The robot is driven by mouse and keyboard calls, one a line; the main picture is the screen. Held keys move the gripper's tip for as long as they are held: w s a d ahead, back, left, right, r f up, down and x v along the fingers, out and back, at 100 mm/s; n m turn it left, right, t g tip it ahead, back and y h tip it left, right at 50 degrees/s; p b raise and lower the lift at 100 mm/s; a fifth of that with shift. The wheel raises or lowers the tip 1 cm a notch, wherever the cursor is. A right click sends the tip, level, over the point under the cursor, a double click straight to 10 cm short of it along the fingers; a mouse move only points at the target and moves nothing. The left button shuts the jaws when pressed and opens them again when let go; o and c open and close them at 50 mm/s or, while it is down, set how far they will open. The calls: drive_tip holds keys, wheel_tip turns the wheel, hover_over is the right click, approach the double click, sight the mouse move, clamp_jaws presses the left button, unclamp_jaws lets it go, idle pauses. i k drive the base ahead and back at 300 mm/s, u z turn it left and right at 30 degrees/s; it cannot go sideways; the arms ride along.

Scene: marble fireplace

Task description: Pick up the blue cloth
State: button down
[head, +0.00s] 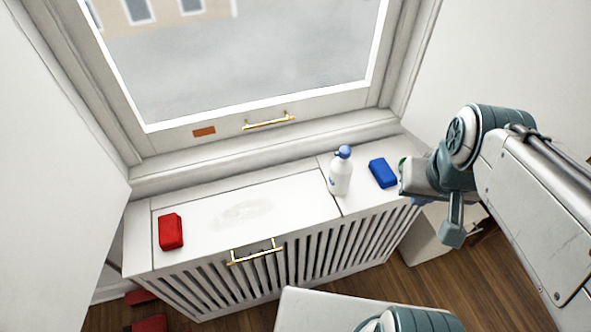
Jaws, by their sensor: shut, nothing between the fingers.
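The blue cloth (382,173) is a small folded block lying on the right part of the white cabinet top under the window. My gripper (408,172) is just to the right of the cloth, close to it. It is shut with nothing held. Its fingertips are partly hidden by the gripper body, and I cannot tell whether they touch the cloth.
A white spray bottle (340,175) with a blue top stands left of the cloth. A red folded cloth (171,231) lies at the cabinet's left end. The white cabinet top (285,192) between them is clear, with a faint smudge. The window frame (300,122) rises behind.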

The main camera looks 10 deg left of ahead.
sight(384, 175)
drive_tip(key=u, duration=0.2)
drive_tip(key=k, duration=0.6)
drive_tip(key=u, duration=0.5)
drive_tip(key=k, duration=0.65)
drive_tip(key=z, duration=0.55)
drive_tip(key=i, duration=0.6)
drive_tip(key=z, duration=0.55)
drive_tip(key=i, duration=0.7)
drive_tip(key=u, duration=0.65)
drive_tip(key=i, duration=0.6)
drive_tip(key=u, duration=0.65)
